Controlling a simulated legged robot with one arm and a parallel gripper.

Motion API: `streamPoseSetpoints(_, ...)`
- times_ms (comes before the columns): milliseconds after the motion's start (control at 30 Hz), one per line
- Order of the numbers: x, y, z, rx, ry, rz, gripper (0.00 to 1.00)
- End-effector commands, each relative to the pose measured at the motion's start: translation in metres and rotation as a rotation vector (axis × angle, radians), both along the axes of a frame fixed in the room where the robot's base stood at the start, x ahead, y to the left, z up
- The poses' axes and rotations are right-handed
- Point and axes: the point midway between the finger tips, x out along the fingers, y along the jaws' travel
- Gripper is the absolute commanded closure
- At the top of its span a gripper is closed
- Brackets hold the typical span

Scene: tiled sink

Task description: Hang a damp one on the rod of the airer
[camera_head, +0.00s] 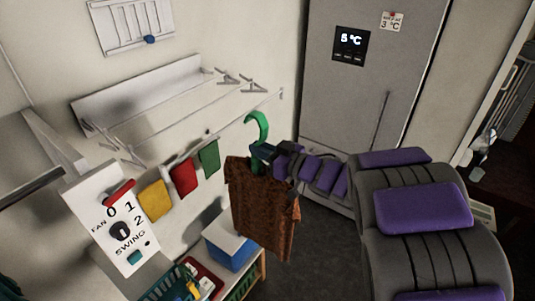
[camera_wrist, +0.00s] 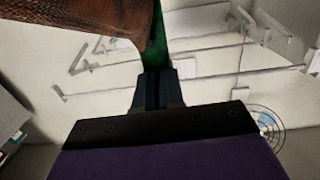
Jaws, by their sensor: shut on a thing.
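My gripper (camera_head: 263,152) is shut on a green hanger (camera_head: 258,126) whose hook curves up above the jaws. A brown cloth (camera_head: 262,208) hangs from this hanger in mid-air. In the wrist view, my gripper (camera_wrist: 156,88) grips the green hanger (camera_wrist: 157,48), and the brown cloth (camera_wrist: 85,22) covers the upper left. The white airer (camera_head: 138,97) is on the left wall with thin rods, to the left of the hook and apart from it. It also shows blurred behind the fingers in the wrist view. I cannot tell whether the cloth is damp.
Yellow (camera_head: 155,200), red (camera_head: 184,177) and green cloths (camera_head: 209,157) hang in a row below the airer. A fan switch panel (camera_head: 117,222) is at the lower left. A blue-and-white box (camera_head: 230,243) stands below the cloth. A grey fridge (camera_head: 370,75) stands behind.

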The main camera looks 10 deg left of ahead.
Motion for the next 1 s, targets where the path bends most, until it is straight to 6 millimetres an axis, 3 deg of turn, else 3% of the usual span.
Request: streamPoseSetpoints(1000, 0.026, 0.063, -0.004, 0.003, -0.001, 0.001, 1.00)
